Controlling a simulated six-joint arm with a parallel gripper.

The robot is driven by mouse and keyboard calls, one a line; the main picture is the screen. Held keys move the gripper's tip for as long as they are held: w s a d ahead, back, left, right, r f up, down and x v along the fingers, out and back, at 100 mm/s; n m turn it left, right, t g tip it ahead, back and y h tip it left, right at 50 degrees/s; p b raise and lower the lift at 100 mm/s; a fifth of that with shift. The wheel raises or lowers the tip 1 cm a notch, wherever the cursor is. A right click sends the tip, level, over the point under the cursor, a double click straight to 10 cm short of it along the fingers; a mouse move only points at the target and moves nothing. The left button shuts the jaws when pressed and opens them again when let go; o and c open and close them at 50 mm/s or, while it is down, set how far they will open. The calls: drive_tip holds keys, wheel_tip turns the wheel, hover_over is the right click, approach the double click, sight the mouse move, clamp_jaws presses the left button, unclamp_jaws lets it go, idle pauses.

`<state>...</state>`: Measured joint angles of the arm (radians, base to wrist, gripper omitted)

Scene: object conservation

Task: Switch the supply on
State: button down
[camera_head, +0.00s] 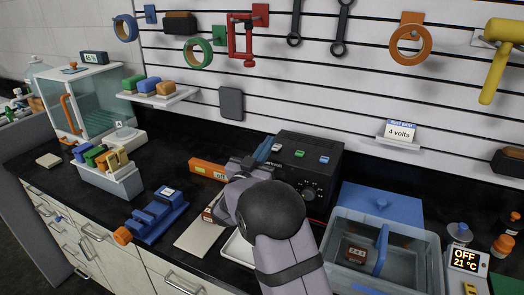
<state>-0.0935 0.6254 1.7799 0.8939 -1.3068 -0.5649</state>
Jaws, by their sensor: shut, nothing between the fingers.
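The supply appears to be the black box (325,158) at the back of the bench, with small coloured pieces on top and a dark knob on its front. Its switch cannot be made out, as my arm covers the lower left of its front. My gripper (262,158) is at the box's left front, shut and empty; its fingertips are small and partly hidden by my wrist. I cannot tell whether it touches the box.
An orange level (205,169) lies left of my gripper. A blue vise (155,213) stands front left. A clear bin (343,279) with a blue divider is at right, with a blue lid (365,205) behind. A display (464,260) reads OFF, 21 °C. A card (400,131) reads 4 volts.

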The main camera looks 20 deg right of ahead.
sight(271, 156)
drive_tip(key=p+x, duration=0.1)
drive_tip(key=x, duration=0.2)
drive_tip(key=shift+d+r, duration=0.15)
drive_tip(key=shift+r, duration=0.05)
wheel_tip(271, 156, down, 2)
drive_tip(key=shift+f, duration=0.15)
drive_tip(key=shift+f+p, duration=0.4)
drive_tip(key=shift+f, duration=0.55)
drive_tip(key=shift+s+a+f+b, duration=0.1)
drive_tip(key=shift+a+f+b, duration=0.15)
drive_tip(key=shift+f+b, duration=0.35)
drive_tip(key=shift+r, duration=0.3)
